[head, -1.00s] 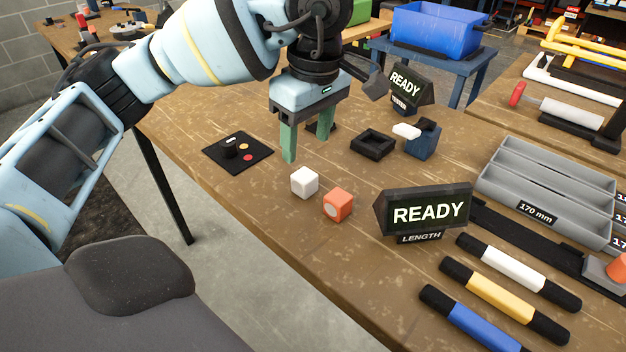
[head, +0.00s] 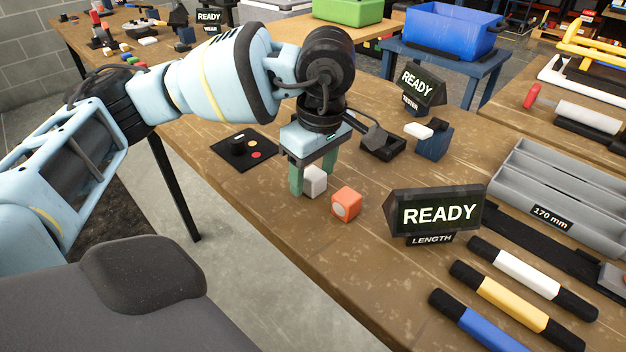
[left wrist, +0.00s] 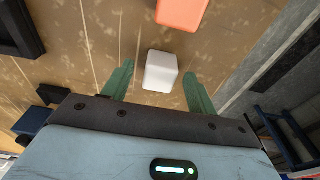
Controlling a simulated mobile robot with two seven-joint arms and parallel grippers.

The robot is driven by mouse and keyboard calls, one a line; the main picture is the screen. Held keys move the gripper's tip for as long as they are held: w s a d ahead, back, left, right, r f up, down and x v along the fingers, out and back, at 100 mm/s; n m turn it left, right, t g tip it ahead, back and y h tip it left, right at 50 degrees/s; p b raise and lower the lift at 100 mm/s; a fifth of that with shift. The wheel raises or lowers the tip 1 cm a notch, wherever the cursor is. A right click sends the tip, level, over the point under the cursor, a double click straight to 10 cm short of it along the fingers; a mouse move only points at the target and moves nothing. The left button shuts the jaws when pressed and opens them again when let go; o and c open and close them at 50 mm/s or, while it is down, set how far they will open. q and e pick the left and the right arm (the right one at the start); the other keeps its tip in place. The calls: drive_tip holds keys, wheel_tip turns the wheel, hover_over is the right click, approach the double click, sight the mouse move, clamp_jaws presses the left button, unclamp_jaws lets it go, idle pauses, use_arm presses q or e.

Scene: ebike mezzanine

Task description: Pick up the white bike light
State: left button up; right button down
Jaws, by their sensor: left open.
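The white bike light (head: 313,182) is a small white cube on the wooden table (head: 280,222), partly hidden by my left gripper in the head view. My left gripper (head: 312,182) is open and points down over it, with its green fingers on either side. In the left wrist view the white light (left wrist: 161,72) lies between and slightly beyond the fingertips of my left gripper (left wrist: 158,80); I see no contact. An orange cube light (head: 345,204) sits close to its right, and it also shows in the left wrist view (left wrist: 182,12). My right gripper is not in view.
A READY length sign (head: 437,213) stands right of the cubes. A black pad with knobs (head: 243,148) lies to the left, and a black square tray (head: 383,149) behind. Handlebar-like tubes (head: 512,294) lie at front right. The table before the cubes is clear.

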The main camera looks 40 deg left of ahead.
sight(312, 172)
use_arm(q)
drive_tip(key=shift+c, duration=0.5)
drive_tip(key=c, duration=1)
drive_tip(key=shift+r, duration=0.15)
drive_tip(key=shift+r, duration=0.6)
wheel_tip(312, 172, up, 2)
drive_tip(key=shift+r, duration=0.1)
drive_tip(key=s+d, duration=0.1)
drive_tip(key=s, duration=0.4)
drive_tip(key=s+d+r, duration=0.1)
drive_tip(key=s, duration=0.4)
drive_tip(key=s+d, duration=0.1)
drive_tip(key=s, duration=0.4)
drive_tip(key=shift+s+r, duration=0.2)
drive_tip(key=shift+s, duration=0.15)
